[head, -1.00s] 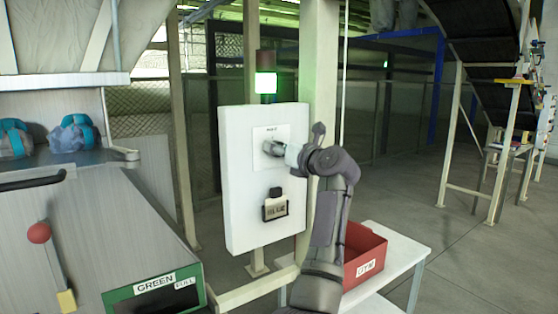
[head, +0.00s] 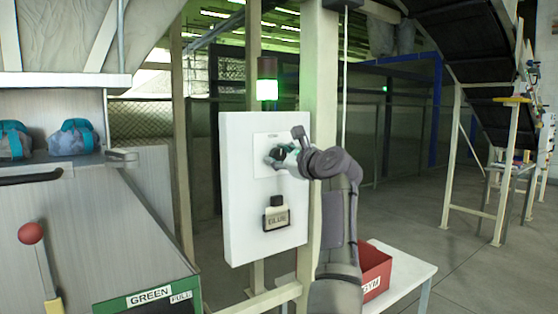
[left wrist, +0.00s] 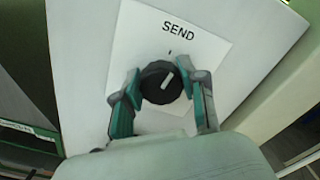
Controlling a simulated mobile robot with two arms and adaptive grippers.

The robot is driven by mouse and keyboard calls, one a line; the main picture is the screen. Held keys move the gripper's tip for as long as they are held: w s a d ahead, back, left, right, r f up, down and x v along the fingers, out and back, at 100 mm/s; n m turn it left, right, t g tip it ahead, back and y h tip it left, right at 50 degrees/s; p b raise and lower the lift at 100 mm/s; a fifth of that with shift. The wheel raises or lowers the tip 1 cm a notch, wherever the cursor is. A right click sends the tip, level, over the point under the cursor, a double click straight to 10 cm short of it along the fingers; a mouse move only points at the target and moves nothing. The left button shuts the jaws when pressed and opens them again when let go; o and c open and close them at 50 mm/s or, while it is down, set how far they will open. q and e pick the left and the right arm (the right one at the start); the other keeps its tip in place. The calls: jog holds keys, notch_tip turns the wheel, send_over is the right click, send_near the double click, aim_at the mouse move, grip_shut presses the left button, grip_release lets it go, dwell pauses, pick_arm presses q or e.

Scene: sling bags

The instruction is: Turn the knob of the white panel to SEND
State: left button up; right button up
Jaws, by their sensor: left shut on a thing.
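The white panel (head: 240,205) stands upright, mounted at a post. Its black round knob (left wrist: 160,82) sits on a white label plate (left wrist: 215,45) marked SEND, with a small tick under the word. The knob's white pointer line leans to the upper right, roughly toward the SEND side but a little clockwise of the tick. My left gripper (left wrist: 162,92) has its teal-padded fingers on either side of the knob and is shut on it. In the head view the left gripper (head: 283,154) is at the panel's upper part and partly covers the knob. My right gripper is not in view.
A tag reading BLUE (head: 277,219) is on the panel below the knob. A red bin (head: 376,268) on a white table (head: 413,272) stands at the right. A grey cabinet marked GREEN (head: 150,296) is at the left.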

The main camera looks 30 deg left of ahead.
aim_at(272, 115)
pick_arm(q)
jog(key=shift+f+n, duration=0.15)
jog(key=shift+n, duration=0.45)
jog(key=o, duration=1.1)
jog(key=shift+o, duration=0.2)
jog(key=shift+r, duration=0.2)
notch_tip(272, 115, up, 9)
jog(key=shift+d+r, duration=0.1)
jog(key=shift+d, duration=0.05)
jog(key=shift+r, duration=0.25)
